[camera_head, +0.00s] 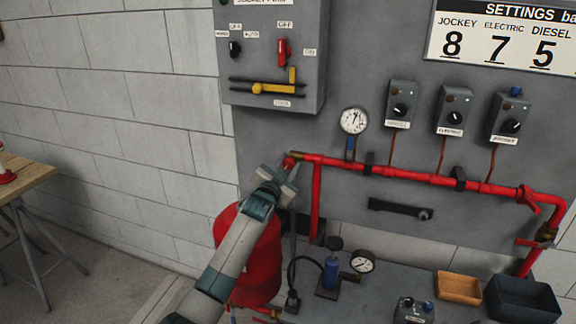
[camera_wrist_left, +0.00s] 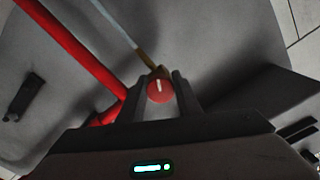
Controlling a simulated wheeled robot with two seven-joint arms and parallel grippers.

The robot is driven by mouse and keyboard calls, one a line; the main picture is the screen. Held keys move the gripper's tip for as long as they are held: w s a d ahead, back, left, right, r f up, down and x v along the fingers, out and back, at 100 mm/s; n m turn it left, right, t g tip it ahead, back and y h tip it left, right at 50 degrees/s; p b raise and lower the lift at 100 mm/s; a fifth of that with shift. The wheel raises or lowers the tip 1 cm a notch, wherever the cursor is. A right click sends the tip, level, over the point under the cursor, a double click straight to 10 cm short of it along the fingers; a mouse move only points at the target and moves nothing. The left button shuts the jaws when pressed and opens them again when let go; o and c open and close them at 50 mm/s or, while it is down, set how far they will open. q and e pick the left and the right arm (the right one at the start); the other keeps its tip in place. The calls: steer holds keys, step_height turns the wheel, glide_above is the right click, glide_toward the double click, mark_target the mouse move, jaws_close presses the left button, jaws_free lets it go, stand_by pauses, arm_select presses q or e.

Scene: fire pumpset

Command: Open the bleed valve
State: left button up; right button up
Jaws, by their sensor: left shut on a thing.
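The bleed valve is a small round red knob with a white mark on a brass stem, seen in the left wrist view (camera_wrist_left: 159,91) between my gripper's fingers. In the head view the red knob (camera_head: 288,162) shows at the left end of the red pipe. My left gripper (camera_head: 277,178) reaches up to that pipe end and partly hides it. In the left wrist view its two dark fingers (camera_wrist_left: 159,98) stand on either side of the knob and are shut on it. My right gripper is in neither view.
The red pipe (camera_head: 400,175) runs right along the grey panel, below a pressure gauge (camera_head: 354,121) and three switch boxes (camera_head: 453,109). A control cabinet (camera_head: 272,60) hangs above. A red tank (camera_head: 262,262) stands below my arm. Trays (camera_head: 459,287) sit at lower right.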

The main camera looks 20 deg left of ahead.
arm_select(q)
steer(key=shift+f+n, duration=0.15)
steer(key=shift+n, duration=0.45)
steer(key=o, duration=1)
steer(key=shift+s, duration=0.2)
steer(key=shift+s, duration=0.45)
steer(key=s+b, duration=0.1)
steer(key=s, duration=0.4)
steer(key=s+b, duration=0.1)
steer(key=s, duration=0.4)
steer(key=s+b, duration=0.2)
steer(key=s, duration=0.4)
steer(key=shift+s+a, duration=0.1)
steer(key=shift+a, duration=0.2)
